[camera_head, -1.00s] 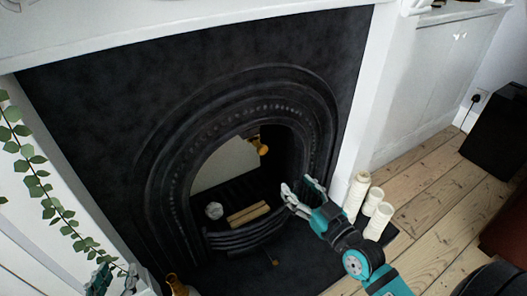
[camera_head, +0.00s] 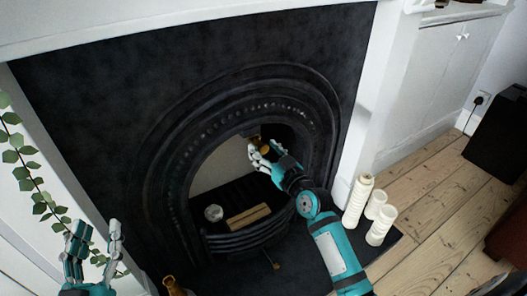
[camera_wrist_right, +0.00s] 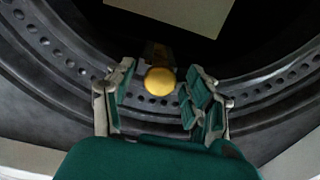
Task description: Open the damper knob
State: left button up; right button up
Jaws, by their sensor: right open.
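The damper knob is a round brass knob, seen in the right wrist view (camera_wrist_right: 160,81) and partly in the head view (camera_head: 265,149). It sits inside the upper part of the black fireplace arch. My right gripper (camera_head: 265,154) is at the arch opening, right by the knob. In the right wrist view its fingers (camera_wrist_right: 155,95) are open, one side left of the knob and one side right, with gaps on both sides. My left gripper (camera_head: 93,243) is at the lower left of the head view, fingers spread apart and empty, away from the fireplace opening.
Several white candles (camera_head: 357,200) stand right of the hearth. A trailing plant (camera_head: 38,190) hangs at left. A brass object (camera_head: 173,286) stands at the bottom. Floorboards at right are largely clear.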

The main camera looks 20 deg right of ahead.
jog(key=shift+w+a, duration=0.1)
jog(key=shift+w, duration=0.3)
jog(key=shift+c, duration=0.2)
grip_shut()
